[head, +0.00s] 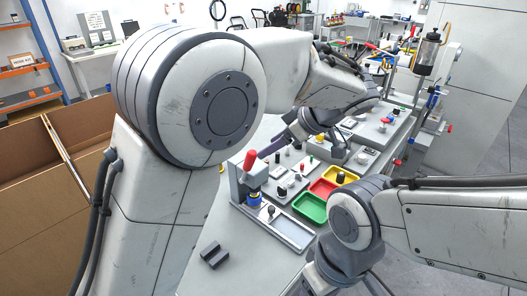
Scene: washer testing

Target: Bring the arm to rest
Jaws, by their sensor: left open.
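My left arm fills the left and middle of the head view, its large round joint hiding much of the table behind it. Its wrist reaches over the back of the worktable. My left gripper (270,146) is open, with a dark purple-grey finger showing above the table, left of the small parts there. I see nothing held in it. My right arm comes in from the right edge and bends down at the lower middle; its gripper is out of sight.
The worktable (262,240) holds a red-handled press fixture (252,182), a green tray (310,206), a yellow tray (322,187) and a red tray (341,174). A dark block (213,254) lies near the front. Brown cartons (40,185) stand at left.

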